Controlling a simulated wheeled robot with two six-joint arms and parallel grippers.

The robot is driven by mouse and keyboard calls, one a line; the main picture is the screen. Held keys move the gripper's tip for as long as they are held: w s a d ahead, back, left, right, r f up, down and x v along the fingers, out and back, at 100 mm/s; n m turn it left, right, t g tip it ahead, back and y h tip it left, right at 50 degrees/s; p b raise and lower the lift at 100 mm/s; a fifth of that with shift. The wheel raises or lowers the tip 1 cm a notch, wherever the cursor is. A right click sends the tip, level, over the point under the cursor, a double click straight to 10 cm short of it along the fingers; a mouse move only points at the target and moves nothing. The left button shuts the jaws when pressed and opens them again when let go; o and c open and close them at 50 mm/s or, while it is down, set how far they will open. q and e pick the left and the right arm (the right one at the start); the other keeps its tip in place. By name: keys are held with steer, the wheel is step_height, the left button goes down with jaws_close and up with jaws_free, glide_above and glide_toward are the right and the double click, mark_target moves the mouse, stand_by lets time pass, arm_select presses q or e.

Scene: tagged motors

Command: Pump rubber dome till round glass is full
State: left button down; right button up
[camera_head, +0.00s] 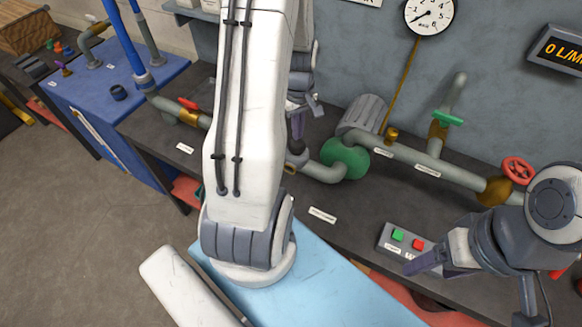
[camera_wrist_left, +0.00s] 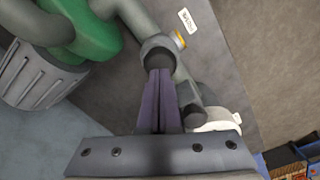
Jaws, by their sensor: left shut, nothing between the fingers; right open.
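A dark round cap that looks like the rubber dome (camera_wrist_left: 160,57) sits on a grey pipe fitting in the left wrist view. My left gripper (camera_wrist_left: 158,76) is shut and empty, its purple fingertips at the dome's edge; I cannot tell whether they touch. In the head view my left gripper (camera_head: 297,146) shows beside my large white arm, pointing down at the pipework. I cannot make out the round glass; my arm covers part of the pipe there. A pale rounded piece (camera_wrist_left: 218,121) shows right of the fingers. My right gripper (camera_head: 424,264) is open and empty near the button box.
A green pump (camera_head: 345,158) with a ribbed grey motor (camera_head: 363,114) stands on the dark bench. The box with green and red buttons (camera_head: 405,242) lies right.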

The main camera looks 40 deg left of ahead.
mark_target(297, 142)
arm_select(q)
steer(key=shift+f, duration=0.2)
stand_by(0.3)
steer(key=shift+f+b, duration=1.05)
steer(key=shift+f, duration=0.3)
step_height(297, 142, up, 3)
steer(key=p, duration=0.3)
steer(key=shift+r, duration=0.15)
steer(key=shift+f, duration=0.2)
